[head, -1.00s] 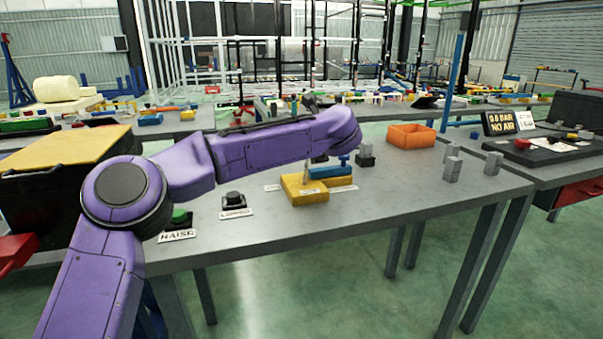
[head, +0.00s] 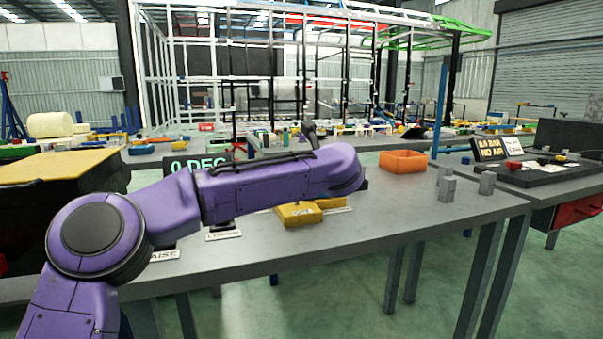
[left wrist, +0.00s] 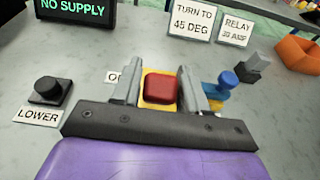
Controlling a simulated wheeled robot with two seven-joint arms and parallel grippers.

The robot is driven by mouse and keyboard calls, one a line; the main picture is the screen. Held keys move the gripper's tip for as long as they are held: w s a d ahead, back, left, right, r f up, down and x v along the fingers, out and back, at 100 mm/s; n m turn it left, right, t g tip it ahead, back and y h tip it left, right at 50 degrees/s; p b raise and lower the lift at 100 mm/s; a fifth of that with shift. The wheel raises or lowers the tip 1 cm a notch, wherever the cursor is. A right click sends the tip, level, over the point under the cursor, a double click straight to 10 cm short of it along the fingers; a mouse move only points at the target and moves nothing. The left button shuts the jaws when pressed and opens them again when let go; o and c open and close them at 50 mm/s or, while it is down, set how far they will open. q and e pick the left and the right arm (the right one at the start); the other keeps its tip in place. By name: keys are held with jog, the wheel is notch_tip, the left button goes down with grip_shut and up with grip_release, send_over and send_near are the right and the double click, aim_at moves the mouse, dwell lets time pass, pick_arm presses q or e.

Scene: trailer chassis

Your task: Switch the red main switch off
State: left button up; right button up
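The red main switch (left wrist: 161,91) shows in the left wrist view as a red block on a yellow base (left wrist: 146,101). My left gripper (left wrist: 160,88) has one grey finger on each side of it. The fingers look open, with narrow gaps beside the red block; I cannot tell whether they touch the base. A label starting with "O" is partly hidden behind the left finger. In the head view my purple left arm crosses the bench and hides both the red switch and my left gripper. My right gripper is in neither view.
A black LOWER button (left wrist: 49,91) stands left of the gripper, and a blue-handled part (left wrist: 228,81) stands close right. A NO SUPPLY display (left wrist: 76,9) is behind. The head view shows a yellow block (head: 298,214), an orange bin (head: 403,161) and grey blocks (head: 447,187) on the bench.

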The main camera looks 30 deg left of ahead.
pick_arm(q)
jog(key=shift+o, duration=0.8)
jog(key=v, duration=1)
jog(key=shift+s+d, duration=0.2)
